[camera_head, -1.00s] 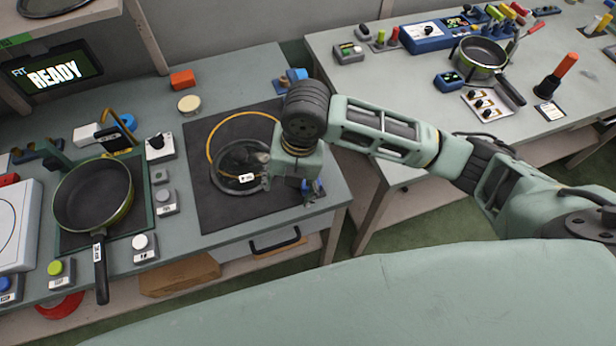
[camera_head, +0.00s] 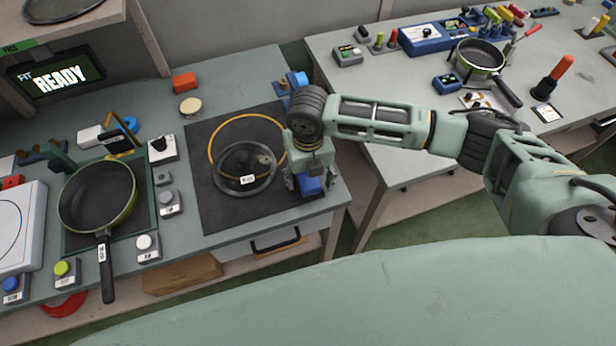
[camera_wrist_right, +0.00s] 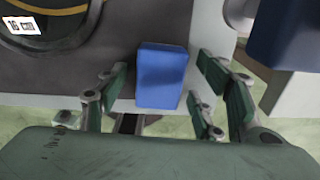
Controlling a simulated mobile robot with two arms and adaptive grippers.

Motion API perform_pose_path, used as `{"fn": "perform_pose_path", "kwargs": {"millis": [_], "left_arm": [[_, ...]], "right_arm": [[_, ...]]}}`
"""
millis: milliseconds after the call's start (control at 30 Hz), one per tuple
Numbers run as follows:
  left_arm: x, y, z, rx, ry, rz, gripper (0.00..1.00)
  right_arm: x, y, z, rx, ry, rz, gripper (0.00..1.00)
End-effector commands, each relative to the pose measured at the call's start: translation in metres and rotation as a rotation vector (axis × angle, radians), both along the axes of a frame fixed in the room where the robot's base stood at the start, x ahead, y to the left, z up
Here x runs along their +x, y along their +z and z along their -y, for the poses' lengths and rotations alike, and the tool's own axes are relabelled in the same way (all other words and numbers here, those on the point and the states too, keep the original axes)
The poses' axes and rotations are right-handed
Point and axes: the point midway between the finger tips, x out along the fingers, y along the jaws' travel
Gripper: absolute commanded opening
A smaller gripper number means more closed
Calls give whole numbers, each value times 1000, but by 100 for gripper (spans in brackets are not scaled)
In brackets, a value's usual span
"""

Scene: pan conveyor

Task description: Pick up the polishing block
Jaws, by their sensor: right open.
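The polishing block is most likely the blue block (camera_wrist_right: 161,76) standing near the front right corner of the dark mat, and it also shows in the head view (camera_head: 311,186). My right gripper (camera_head: 307,180) is above it, pointing down. In the right wrist view my right gripper (camera_wrist_right: 163,95) is open, with one finger on each side of the block and a gap on both sides. Whether the fingertips reach down past its top is hard to tell. My left gripper is not in view.
A glass lid (camera_head: 243,170) labelled 16 cm lies on the dark mat (camera_head: 215,215), left of the gripper. A pan (camera_head: 97,196) stands on the left. Another blue object (camera_head: 297,79) sits at the bench's back right edge. A second bench (camera_head: 400,165) is to the right.

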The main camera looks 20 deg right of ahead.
Motion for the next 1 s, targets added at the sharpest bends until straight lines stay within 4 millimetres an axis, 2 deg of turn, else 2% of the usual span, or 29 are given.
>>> {"fn": "perform_pose_path", "kwargs": {"millis": [233,800,1000], "left_arm": [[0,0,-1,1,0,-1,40],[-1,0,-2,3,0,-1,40],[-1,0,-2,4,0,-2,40]], "right_arm": [[0,-2,0,0,0,1,60],[0,-1,0,0,-1,2,11],[1,-1,0,0,-1,2,11]]}}
